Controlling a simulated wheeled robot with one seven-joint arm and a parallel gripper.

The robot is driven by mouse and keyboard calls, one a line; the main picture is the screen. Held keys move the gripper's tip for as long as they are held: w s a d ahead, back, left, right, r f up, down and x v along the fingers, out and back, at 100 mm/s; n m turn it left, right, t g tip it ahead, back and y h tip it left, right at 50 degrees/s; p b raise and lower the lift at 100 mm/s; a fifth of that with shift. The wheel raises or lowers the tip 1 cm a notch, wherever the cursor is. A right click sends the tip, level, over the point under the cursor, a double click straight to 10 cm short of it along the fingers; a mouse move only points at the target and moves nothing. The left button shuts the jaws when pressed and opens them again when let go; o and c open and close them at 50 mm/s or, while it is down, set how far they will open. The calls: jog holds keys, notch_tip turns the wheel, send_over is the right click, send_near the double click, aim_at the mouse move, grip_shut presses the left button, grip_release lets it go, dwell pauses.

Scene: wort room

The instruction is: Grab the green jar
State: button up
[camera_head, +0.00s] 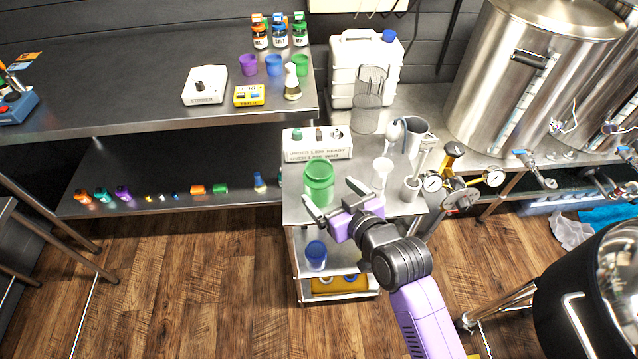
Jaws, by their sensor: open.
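The green jar (319,181) is a translucent green cylinder standing upright on the top of a small metal cart (292,212). My gripper (331,199) is at the jar's near right side, with its two fingers spread apart and pointing toward the back left. One finger shows in front of the jar's lower part and the other to its right. Nothing is visibly held between them. I cannot tell whether either finger touches the jar.
A white labelled box (316,152) stands close behind the jar. A white funnel (382,170), a metal mortar (411,188) and a metal pitcher (417,136) stand to the right. A blue cup (316,252) sits on the cart's lower shelf. Wooden floor (190,280) is open at left.

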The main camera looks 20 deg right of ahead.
jog(key=p+x, duration=0.1)
jog(key=x, duration=0.5)
jog(key=shift+w+f, duration=0.3)
jog(key=c, duration=1.7)
jog(key=shift+o, duration=0.2)
jog(key=shift+r, duration=0.1)
